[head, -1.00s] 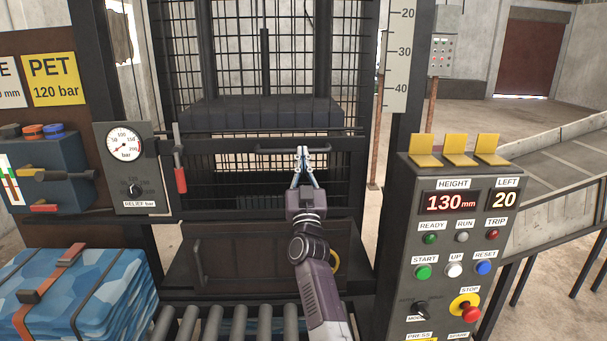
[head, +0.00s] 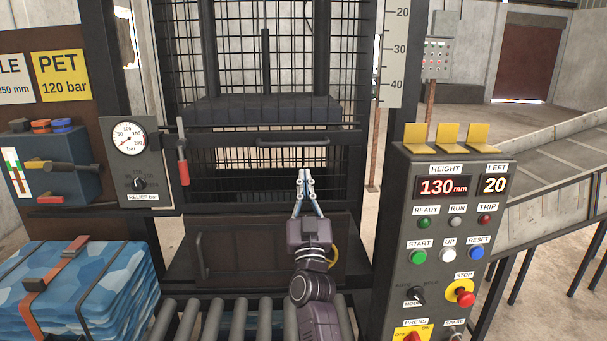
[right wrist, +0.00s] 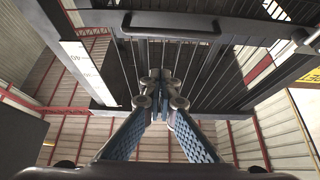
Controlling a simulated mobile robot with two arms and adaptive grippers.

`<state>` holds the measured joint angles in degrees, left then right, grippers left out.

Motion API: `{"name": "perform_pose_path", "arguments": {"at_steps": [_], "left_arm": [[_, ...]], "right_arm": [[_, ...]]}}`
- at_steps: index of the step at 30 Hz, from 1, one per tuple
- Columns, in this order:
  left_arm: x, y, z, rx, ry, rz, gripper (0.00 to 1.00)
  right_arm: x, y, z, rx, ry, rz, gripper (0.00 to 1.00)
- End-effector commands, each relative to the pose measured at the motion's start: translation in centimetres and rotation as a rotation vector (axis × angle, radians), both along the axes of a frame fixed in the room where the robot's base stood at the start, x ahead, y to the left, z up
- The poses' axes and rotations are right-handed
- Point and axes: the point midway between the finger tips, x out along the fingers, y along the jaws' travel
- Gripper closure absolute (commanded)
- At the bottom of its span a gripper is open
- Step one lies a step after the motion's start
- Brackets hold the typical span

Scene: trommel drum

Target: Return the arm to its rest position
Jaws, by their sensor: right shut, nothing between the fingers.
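My right gripper (head: 306,190) is shut and empty in front of the press, with its fingertips below the dark bar handle (head: 292,140) of the mesh gate. A gap shows between fingertips and handle in the head view. In the right wrist view the closed fingers (right wrist: 158,88) point toward the mesh gate, with the handle (right wrist: 172,26) above them. My right arm comes in from the bottom of the head view. My left gripper is not in view.
The control panel (head: 437,265) stands close on the right, reading 130 mm. The gauge box (head: 137,175) and red-gripped lever (head: 183,168) are on the left. Rollers (head: 240,320) lie below. A strapped blue bale (head: 100,285) sits at lower left. A sloped conveyor (head: 560,170) is behind the panel.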

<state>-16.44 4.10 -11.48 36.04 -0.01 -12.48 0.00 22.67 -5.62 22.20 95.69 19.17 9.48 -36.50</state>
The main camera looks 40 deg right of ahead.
Motion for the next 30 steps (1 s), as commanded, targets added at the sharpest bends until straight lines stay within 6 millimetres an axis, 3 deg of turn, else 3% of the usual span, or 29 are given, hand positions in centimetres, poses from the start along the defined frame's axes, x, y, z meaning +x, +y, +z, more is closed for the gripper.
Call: {"name": "perform_pose_path", "arguments": {"at_steps": [9,14,17,18,22,26,30], "left_arm": [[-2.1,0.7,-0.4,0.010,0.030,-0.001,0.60],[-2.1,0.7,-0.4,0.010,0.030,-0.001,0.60],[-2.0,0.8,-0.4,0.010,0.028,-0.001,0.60],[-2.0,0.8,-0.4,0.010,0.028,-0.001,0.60],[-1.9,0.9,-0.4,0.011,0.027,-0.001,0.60],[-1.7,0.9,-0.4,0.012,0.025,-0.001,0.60],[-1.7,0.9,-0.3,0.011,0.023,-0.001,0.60]], "right_arm": [[-0.4,0.5,-0.6,-0.001,0.009,0.007,1.00],[0.0,3.1,-3.9,-0.016,0.133,0.101,1.00],[-0.1,6.5,-8.7,-0.020,0.304,0.212,1.00],[-0.5,8.0,-11.1,-0.017,0.387,0.259,1.00],[-3.6,12.8,-19.1,0.013,0.662,0.389,1.00],[-9.0,16.6,-26.6,0.064,0.936,0.473,1.00],[-16.6,19.5,-33.1,0.133,1.216,0.518,1.00]]}}
